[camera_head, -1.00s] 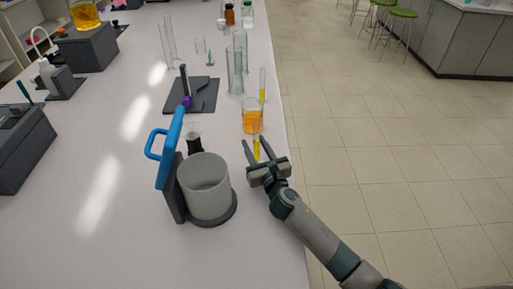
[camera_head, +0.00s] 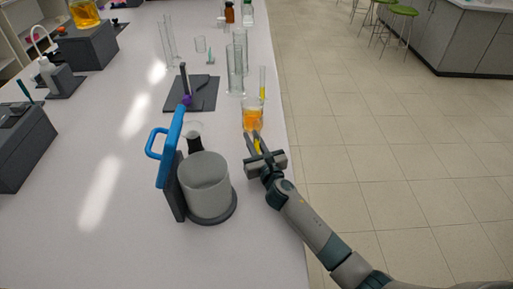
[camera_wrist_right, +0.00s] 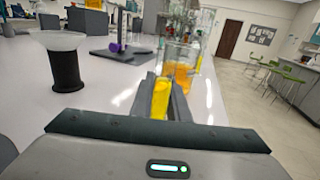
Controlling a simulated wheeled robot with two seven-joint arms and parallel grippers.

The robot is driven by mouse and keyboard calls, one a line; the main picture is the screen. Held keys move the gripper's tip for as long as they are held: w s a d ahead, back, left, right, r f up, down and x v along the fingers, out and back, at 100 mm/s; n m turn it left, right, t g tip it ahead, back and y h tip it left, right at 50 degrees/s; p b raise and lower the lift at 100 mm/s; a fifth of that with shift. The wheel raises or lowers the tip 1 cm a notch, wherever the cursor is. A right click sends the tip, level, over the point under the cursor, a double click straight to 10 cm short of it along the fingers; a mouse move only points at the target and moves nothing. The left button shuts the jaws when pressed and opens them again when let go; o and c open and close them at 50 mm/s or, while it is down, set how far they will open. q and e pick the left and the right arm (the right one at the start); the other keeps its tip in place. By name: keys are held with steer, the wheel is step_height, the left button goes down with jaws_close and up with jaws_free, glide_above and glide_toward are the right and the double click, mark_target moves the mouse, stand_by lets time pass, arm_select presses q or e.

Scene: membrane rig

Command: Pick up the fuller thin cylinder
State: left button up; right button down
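A thin clear cylinder with yellow liquid (camera_head: 257,145) is between the fingers of my right gripper (camera_head: 252,136). In the right wrist view this thin cylinder (camera_wrist_right: 160,99) stands upright with a finger close against each side, and the gripper looks shut on it. Its lower part is hidden by the gripper. A second thin cylinder (camera_head: 263,83) stands farther back near the table's right edge, with yellow liquid in its lower part. My left gripper is not in view.
A beaker of orange liquid (camera_head: 252,118) stands just beyond my right gripper. A grey pot (camera_head: 207,184) on a dark base with a blue-handled upright (camera_head: 170,150) is to its left. Tall glass cylinders (camera_head: 235,70) stand behind. The table's right edge is close.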

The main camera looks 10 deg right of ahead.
steer(key=shift+r, duration=0.15)
steer(key=shift+r, duration=0.9)
steer(key=s+d+r+b, duration=0.1)
steer(key=s+d+r, duration=0.5)
steer(key=s+r, duration=0.3)
steer(key=shift+s+d, duration=0.2)
steer(key=shift+s, duration=0.2)
